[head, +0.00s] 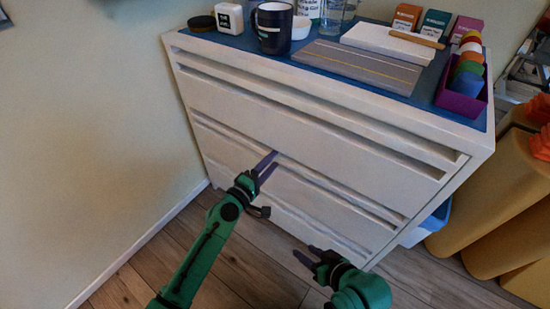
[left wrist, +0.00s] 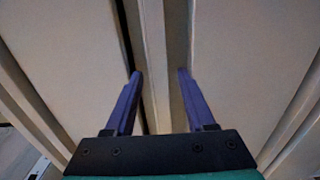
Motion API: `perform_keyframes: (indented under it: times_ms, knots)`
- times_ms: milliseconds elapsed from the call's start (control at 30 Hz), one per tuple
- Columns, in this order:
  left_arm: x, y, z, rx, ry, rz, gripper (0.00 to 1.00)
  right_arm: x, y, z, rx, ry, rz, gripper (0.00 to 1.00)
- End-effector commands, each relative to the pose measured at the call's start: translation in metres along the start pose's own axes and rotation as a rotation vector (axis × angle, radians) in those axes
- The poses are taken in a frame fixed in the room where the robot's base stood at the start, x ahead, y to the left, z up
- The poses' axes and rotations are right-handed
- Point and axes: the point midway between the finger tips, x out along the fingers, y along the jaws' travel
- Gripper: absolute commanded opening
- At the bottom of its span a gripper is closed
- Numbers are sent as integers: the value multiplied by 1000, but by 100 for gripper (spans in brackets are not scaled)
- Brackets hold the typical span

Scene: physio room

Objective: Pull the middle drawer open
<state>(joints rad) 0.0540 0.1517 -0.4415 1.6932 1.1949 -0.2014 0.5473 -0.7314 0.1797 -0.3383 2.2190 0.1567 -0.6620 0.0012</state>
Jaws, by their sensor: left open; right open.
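The white cabinet has stacked drawers with long horizontal lips across their fronts. The middle drawer (head: 325,206) looks shut, its front in line with its neighbours. My left gripper (head: 271,160) is open at the lip along the top of the middle drawer. In the left wrist view, its two purple fingers (left wrist: 159,76) are on either side of the pale lip (left wrist: 154,50), with a dark gap beside the left finger. I cannot tell whether the fingers touch the lip. My right gripper (head: 305,251) is open and empty, low in front of the cabinet.
The top drawer (head: 300,125) looks shut. The cabinet top holds a dark mug (head: 272,30), a grey board (head: 355,66) and a purple tray (head: 462,103). Yellow rolls (head: 500,200) stand at the right. The wooden floor (head: 265,262) in front is clear.

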Motion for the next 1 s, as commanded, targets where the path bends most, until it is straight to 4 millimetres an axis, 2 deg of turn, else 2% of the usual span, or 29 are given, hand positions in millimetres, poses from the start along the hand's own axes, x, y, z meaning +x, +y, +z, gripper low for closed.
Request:
perform_keyframes:
  times_ms: [33, 133, 400, 533, 567, 1000]
  knots:
    - [9, -1, 0, -1, 1, 2, 55, 2, -1, 3, 2, 8, -4, 48]
    - [18, -1, 0, 0, 0, 1, 55, 4, -2, 3, 4, 22, -9, 48]
    - [20, -1, 0, 1, 0, -2, 55, 4, -3, 2, 4, 28, -11, 48]
    - [20, -1, 0, 1, 0, -2, 5, 4, -3, 2, 4, 28, -11, 48]
    - [20, -2, 0, 1, 0, -2, 0, 4, -3, 2, 4, 28, -11, 48]
    - [19, -4, 0, 1, 0, -6, 0, 4, -3, 3, 4, 27, -10, 48]
